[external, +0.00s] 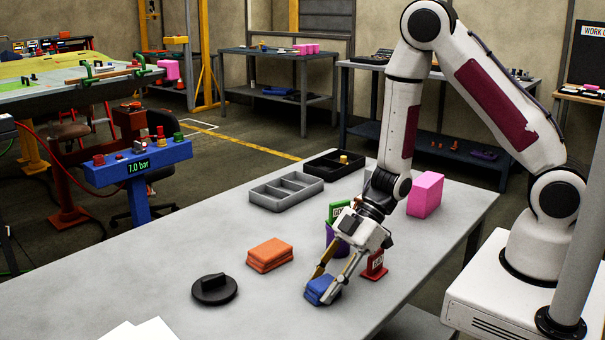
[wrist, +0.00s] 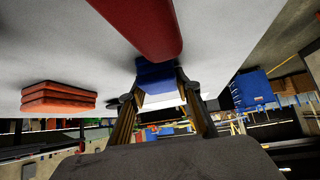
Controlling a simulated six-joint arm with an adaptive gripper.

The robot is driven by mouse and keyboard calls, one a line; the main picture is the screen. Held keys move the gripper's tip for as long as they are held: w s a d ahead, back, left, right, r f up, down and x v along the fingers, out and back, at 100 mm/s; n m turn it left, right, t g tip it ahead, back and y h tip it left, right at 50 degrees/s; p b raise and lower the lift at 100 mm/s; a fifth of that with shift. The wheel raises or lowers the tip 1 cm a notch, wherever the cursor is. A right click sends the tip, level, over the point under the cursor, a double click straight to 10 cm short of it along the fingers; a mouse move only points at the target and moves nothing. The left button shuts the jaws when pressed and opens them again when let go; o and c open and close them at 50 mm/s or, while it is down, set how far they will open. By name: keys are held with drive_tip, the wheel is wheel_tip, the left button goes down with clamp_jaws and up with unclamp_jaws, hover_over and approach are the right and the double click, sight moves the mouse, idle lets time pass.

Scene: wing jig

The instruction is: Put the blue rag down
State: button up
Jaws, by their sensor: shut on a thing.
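The blue rag (external: 320,290) is a small folded block at the near right of the grey table (external: 215,225). My gripper (external: 325,286) points down at the table and is shut on the blue rag, with a finger on either side. In the wrist view the blue rag (wrist: 157,80) shows between the fingers of my gripper (wrist: 160,98). The rag is at or very close to the table top; I cannot tell whether it touches.
A folded orange rag (external: 270,255) and a black round knobbed object (external: 213,289) lie to the left. A red stand (external: 375,265), purple cup (external: 335,243) and pink block (external: 425,194) are close behind. A grey divided tray (external: 286,190) stands farther back. The table's left-middle is clear.

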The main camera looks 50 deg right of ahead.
sight(323, 283)
drive_tip(key=shift+r, duration=0.15)
drive_tip(key=shift+r, duration=4.85)
drive_tip(key=w+d+m+t+h, duration=0.1)
drive_tip(key=w+d+m+t, duration=0.1)
drive_tip(key=w+d, duration=0.6)
drive_tip(key=w+d+m+t+h, duration=0.1)
drive_tip(key=w+d+m, duration=0.3)
drive_tip(key=w, duration=1.2)
drive_tip(key=d+t, duration=0.1)
drive_tip(key=d, duration=0.3)
drive_tip(key=shift+r+m+t, duration=0.15)
drive_tip(key=shift+m+t, duration=0.15)
drive_tip(key=shift+f, duration=3.15)
